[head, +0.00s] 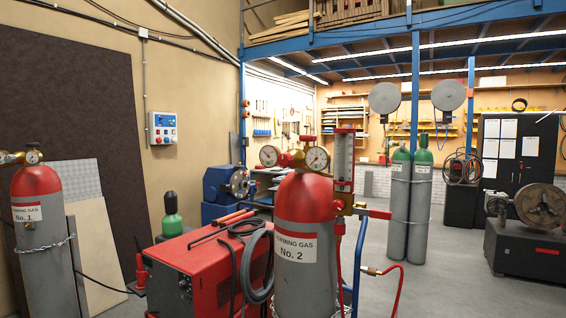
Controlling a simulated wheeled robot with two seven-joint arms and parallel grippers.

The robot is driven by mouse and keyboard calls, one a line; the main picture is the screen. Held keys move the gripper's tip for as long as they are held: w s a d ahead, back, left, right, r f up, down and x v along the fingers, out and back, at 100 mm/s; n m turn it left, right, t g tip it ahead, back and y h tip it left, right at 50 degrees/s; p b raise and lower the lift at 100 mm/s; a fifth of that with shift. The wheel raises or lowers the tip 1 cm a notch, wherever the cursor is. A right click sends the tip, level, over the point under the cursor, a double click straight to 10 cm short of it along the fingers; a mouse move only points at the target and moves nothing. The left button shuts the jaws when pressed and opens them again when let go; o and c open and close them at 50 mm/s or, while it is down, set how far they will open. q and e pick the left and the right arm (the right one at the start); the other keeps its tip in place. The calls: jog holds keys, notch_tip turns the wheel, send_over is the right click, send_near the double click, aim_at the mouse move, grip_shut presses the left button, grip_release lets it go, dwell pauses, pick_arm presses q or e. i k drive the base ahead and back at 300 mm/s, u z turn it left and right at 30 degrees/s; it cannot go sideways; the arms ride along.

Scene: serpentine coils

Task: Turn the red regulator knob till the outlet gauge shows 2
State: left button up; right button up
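A grey gas cylinder with a red shoulder, labelled "No. 2" (303,235), stands upright in the middle foreground. A brass regulator (293,160) sits on its top with two round dials, a left gauge (269,156) and a right gauge (317,158). The dial readings are too small to read, and I cannot tell which is the outlet gauge. A small red knob (307,138) shows on top of the brass body; I cannot tell whether it is the regulator knob or the valve handle. Neither of my grippers is in view.
A flowmeter tube (344,157) with a red hose stands beside the regulator. A red welding machine (200,278) with cables is left of cylinder No. 2. Cylinder No. 1 (40,245) stands far left with its own gauge. Green-topped cylinders (421,205) stand behind. Floor is open at right.

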aim_at(285, 160)
jog(key=z, duration=1.05)
jog(key=i, duration=0.45)
jog(key=u, duration=0.05)
